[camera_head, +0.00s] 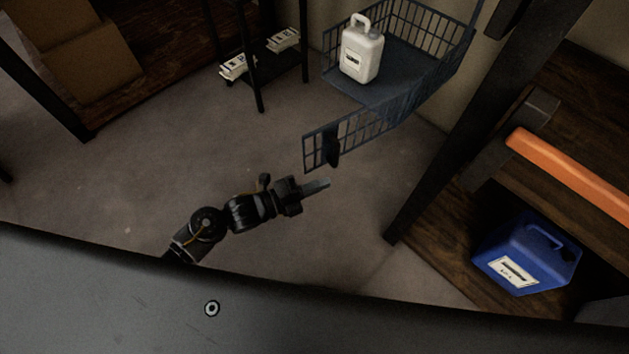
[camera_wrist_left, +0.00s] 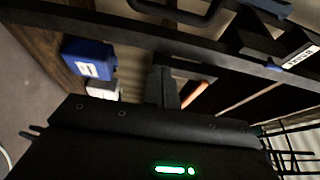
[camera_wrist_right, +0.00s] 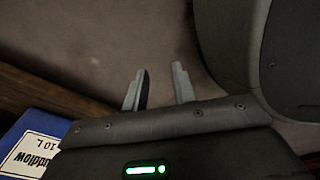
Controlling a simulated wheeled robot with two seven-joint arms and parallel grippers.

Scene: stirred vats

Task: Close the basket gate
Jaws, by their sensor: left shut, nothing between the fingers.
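The dark blue wire basket (camera_head: 336,72) is mounted by the wall at the top of the head view. Its barred gate (camera_head: 318,141) stands open, angled out from the basket's front, with a dark handle (camera_head: 332,147) on it. My left gripper (camera_head: 326,184) is shut and empty, just below the handle in the head view; a gap shows between them. Its shut fingers (camera_wrist_left: 168,88) also show in the left wrist view. My right gripper (camera_wrist_right: 159,84) is open and empty, seen only in its own wrist view.
A white jug (camera_head: 361,50) stands in the basket. On the right, a rack has a dark post (camera_head: 440,150), an orange bar (camera_head: 575,168) and a blue canister (camera_head: 527,255). A low shelf (camera_head: 258,80) stands left of the basket. The floor around my left arm is clear.

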